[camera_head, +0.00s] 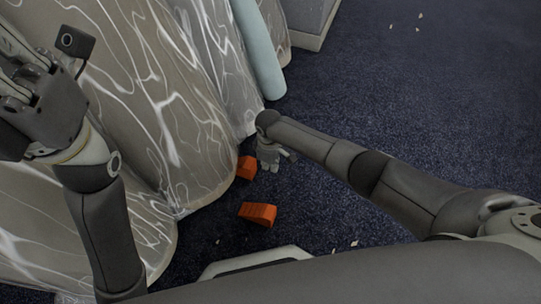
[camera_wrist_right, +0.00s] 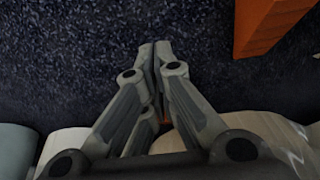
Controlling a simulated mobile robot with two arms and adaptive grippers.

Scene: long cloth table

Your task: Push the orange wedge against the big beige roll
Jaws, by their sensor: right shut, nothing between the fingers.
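Two orange wedges lie on the dark blue carpet in the head view. One wedge (camera_head: 246,168) is close beside the end of a big beige roll (camera_head: 150,100) with pale wavy lines; I cannot tell if they touch. The other wedge (camera_head: 258,213) lies nearer me, apart from the rolls; it shows at top right in the right wrist view (camera_wrist_right: 265,25). My right gripper (camera_head: 269,166) is low over the carpet, just right of the wedge by the roll, shut and empty. A bit of orange shows behind its fingers. My left gripper (camera_head: 22,80) is above the rolls; its fingers are unclear.
Several beige patterned rolls fill the left side. A pale teal roll (camera_head: 258,50) lies beyond them, with a grey block (camera_head: 308,20) at the top. Carpet (camera_head: 440,110) to the right is open, with a few small pale scraps.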

